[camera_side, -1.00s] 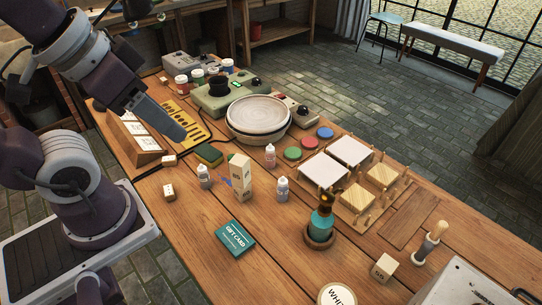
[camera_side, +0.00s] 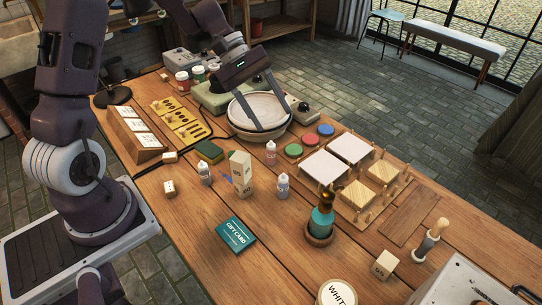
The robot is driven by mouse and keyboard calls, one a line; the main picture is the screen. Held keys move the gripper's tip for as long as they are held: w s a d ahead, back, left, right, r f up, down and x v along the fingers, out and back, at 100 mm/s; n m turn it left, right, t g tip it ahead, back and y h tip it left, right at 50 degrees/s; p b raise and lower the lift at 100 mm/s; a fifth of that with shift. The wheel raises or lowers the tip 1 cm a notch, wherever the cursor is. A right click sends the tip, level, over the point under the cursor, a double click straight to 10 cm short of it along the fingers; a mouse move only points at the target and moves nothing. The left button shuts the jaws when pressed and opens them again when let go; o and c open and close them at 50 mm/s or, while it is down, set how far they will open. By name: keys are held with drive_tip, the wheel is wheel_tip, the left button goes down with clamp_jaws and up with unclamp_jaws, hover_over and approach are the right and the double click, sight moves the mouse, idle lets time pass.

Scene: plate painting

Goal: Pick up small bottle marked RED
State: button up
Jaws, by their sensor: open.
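Three small bottles stand upright on the table: a pinkish one (camera_side: 270,153) just in front of the round plate, a grey-white one (camera_side: 205,173) to the left, and another grey-white one (camera_side: 283,186) nearer the camera. Their markings are too small to read, so I cannot tell from the lettering which is marked RED. My gripper (camera_side: 272,129) is open and empty, with its two long fingers pointing down in front of the plate. Its fingertips appear just above the pinkish bottle in the picture, apart from it.
The pale round plate (camera_side: 236,121) is partly hidden by my fingers. A tall carton (camera_side: 241,174) stands between the bottles. Green, red and blue discs (camera_side: 310,139) and white tiles (camera_side: 325,168) lie to the right. A teal gift card box (camera_side: 236,235) lies in front, with bare wood around it.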

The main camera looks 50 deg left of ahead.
sight(271, 152)
drive_tip(key=w+a+f+n+t+h, duration=0.1)
drive_tip(key=w+a+f+n+t, duration=0.1)
drive_tip(key=f, duration=0.5)
drive_tip(key=w+a+f+n+t, duration=0.2)
drive_tip(key=a+f+n, duration=0.3)
drive_tip(key=f+n, duration=0.1)
drive_tip(key=w+a+f+n+t+h, duration=0.1)
drive_tip(key=a+f+n+t, duration=0.1)
drive_tip(key=a+f+n, duration=0.2)
drive_tip(key=shift+w+a+f+n+h, duration=0.1)
drive_tip(key=shift+w+f+n+h, duration=0.1)
drive_tip(key=shift+f, duration=0.75)
drive_tip(key=shift+w+a+f+n+h, duration=0.1)
drive_tip(key=shift+w+f, duration=0.1)
drive_tip(key=shift+f, duration=0.75)
drive_tip(key=shift+t, duration=0.4)
drive_tip(key=x, duration=0.7)
drive_tip(key=shift+w+a+f, duration=0.1)
drive_tip(key=shift+a+f, duration=0.05)
drive_tip(key=shift+f, duration=0.2)
clamp_jaws()
